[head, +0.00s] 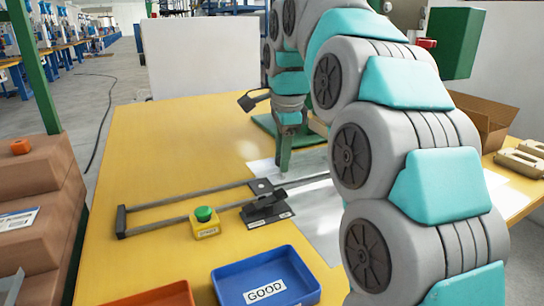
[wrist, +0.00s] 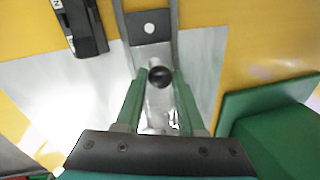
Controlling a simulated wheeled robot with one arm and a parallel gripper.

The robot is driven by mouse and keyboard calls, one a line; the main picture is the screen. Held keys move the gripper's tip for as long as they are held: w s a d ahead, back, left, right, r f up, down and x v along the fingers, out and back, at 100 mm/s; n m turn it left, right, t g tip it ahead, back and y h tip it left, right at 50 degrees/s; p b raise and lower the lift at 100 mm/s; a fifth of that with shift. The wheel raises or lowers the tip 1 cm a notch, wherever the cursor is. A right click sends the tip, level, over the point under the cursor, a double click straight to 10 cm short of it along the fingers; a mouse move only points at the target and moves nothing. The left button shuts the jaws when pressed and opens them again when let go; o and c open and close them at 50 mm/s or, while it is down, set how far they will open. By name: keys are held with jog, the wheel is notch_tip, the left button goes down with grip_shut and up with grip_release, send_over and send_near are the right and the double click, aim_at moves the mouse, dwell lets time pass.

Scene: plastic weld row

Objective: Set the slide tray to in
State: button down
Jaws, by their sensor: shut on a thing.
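The rails (head: 165,205) run left to a dark end bar.
A black lever switch (head: 265,207) on a labelled plate and a yellow box with a green button (head: 204,215) stand in front of the rails. A blue GOOD tray (head: 265,278) is nearer. A green machine base (wrist: 275,135) is close on the right in the wrist view.

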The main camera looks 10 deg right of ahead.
jog(key=shift+d, duration=0.25)
jog(key=c, duration=0.5)
grip_release()
jog(key=shift+r, duration=0.15)
jog(key=shift+r, duration=0.5)
jog(key=r+p, duration=0.1)
jog(key=r, duration=0.2)
jog(key=s+r+p, duration=0.1)
jog(key=r, duration=0.2)
jog(key=shift+s+d+r+p, duration=0.1)
jog(key=shift+s+r+p, duration=0.1)
jog(key=shift+r+p, duration=0.1)
jog(key=shift+s+f, duration=0.1)
jog(key=shift+f, duration=0.05)
